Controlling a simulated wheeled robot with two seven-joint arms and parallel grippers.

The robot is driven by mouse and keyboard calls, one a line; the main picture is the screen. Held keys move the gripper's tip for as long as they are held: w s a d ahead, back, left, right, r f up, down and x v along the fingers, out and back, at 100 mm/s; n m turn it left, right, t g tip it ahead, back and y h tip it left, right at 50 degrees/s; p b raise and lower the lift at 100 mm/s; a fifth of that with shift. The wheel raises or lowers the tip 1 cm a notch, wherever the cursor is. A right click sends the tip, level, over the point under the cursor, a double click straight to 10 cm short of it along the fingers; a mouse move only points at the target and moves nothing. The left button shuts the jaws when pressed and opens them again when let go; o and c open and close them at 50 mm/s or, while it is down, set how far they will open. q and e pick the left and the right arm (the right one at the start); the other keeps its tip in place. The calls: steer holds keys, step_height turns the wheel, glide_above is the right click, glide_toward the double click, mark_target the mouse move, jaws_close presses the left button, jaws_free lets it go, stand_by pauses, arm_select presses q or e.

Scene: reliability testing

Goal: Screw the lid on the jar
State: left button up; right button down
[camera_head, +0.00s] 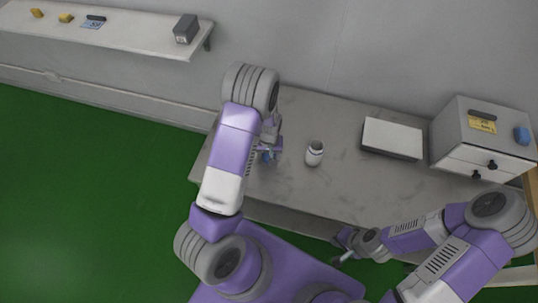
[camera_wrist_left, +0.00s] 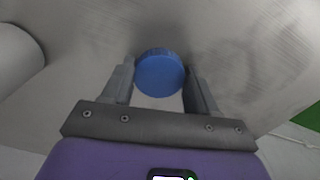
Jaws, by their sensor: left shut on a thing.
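The jar (camera_head: 314,154) is a small whitish bottle-like container with a dark band near its top. It stands upright on the grey table (camera_head: 280,190), to the right of my left gripper. My left gripper (camera_head: 268,152) is shut on the round blue lid (camera_wrist_left: 159,74), which sits between its two fingers in the left wrist view (camera_wrist_left: 160,85). In the head view the lid is a small blue patch, partly hidden by the gripper. The lid and the jar are apart. My right gripper (camera_head: 345,243) is at the table's front edge, away from the jar; its fingers are too small to read.
A flat white-topped box (camera_head: 392,136) lies right of the jar. A white drawer cabinet (camera_head: 470,160) with dark knobs stands at the far right, with a blue item (camera_head: 522,136) on it. A wall shelf (camera_head: 130,30) with small objects is at upper left. Table space around the jar is clear.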

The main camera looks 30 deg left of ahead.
mark_target(269, 156)
arm_select(q)
steer(key=shift+r, duration=0.1)
step_height(269, 156, up, 10)
steer(key=p, duration=0.2)
steer(key=shift+d, duration=0.1)
stand_by(0.3)
steer(key=s+d+r+m, duration=0.1)
steer(key=d+r+m, duration=0.4)
steer(key=d, duration=0.3)
steer(key=shift+s+r, duration=0.25)
steer(key=shift+s, duration=0.15)
